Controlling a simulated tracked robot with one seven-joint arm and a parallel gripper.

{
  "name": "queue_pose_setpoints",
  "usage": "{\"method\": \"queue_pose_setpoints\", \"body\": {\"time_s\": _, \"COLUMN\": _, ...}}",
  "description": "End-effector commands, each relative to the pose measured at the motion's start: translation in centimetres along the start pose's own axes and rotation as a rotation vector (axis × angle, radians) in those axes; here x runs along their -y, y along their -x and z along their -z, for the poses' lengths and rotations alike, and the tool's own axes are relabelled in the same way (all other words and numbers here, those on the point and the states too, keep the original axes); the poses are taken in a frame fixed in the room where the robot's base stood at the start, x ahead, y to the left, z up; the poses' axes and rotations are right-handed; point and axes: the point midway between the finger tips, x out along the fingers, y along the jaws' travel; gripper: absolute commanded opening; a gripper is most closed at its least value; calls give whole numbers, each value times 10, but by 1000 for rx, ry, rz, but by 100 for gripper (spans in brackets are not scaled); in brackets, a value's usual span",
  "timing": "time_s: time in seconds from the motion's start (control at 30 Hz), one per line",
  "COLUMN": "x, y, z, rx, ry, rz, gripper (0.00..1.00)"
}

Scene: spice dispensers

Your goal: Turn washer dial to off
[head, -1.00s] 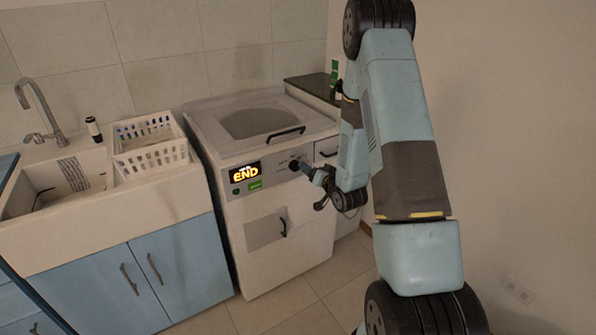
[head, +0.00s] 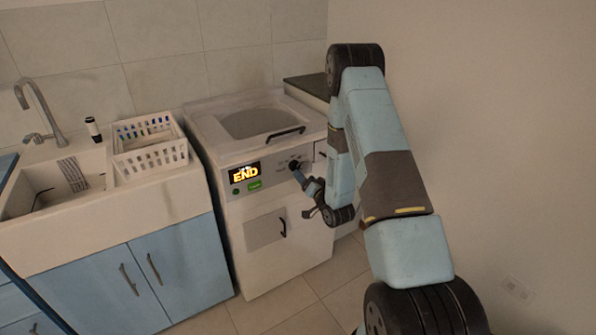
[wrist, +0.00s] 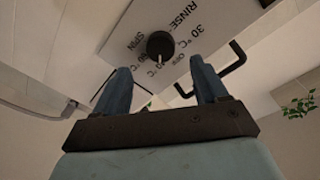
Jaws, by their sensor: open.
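The washer (head: 282,240) is a white top-loading machine with a grey front panel and a lit orange "END" display (head: 244,173). Its black round dial (head: 294,165) sits on the right of that panel. In the wrist view the dial (wrist: 160,46) has RINSE, SPIN, OFF and temperature marks around it. I cannot tell which mark it points at. My gripper (head: 301,175) is close in front of the dial, just below it in the head view. Its blue fingers (wrist: 160,66) are spread apart in the wrist view, with the dial ahead between their tips. Contact is not visible.
A black lid handle (head: 286,132) and a lower door handle (head: 283,228) stick out from the washer. A sink with a white basket (head: 152,158) stands to the left. A dark counter (head: 308,86) is behind the washer, and a bare wall is on the right.

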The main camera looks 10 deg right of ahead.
Motion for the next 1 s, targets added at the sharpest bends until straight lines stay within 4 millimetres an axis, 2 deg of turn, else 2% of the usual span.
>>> {"method": "queue_pose_setpoints", "body": {"time_s": 0.2, "x": 1, "y": -38, "z": 0, "rx": 0, "ry": 2, "rz": 2, "gripper": 72}}
{"method": "queue_pose_setpoints", "body": {"time_s": 0.4, "x": 0, "y": -60, "z": 0, "rx": 0, "ry": 2, "rz": 0, "gripper": 72}}
{"method": "queue_pose_setpoints", "body": {"time_s": 0.6, "x": 0, "y": -69, "z": -1, "rx": 1, "ry": 0, "rz": -1, "gripper": 72}}
{"method": "queue_pose_setpoints", "body": {"time_s": 0.83, "x": 0, "y": -69, "z": -1, "rx": 1, "ry": 0, "rz": -1, "gripper": 72}}
{"method": "queue_pose_setpoints", "body": {"time_s": 1.0, "x": 1, "y": -69, "z": -1, "rx": 1, "ry": 0, "rz": 0, "gripper": 58}}
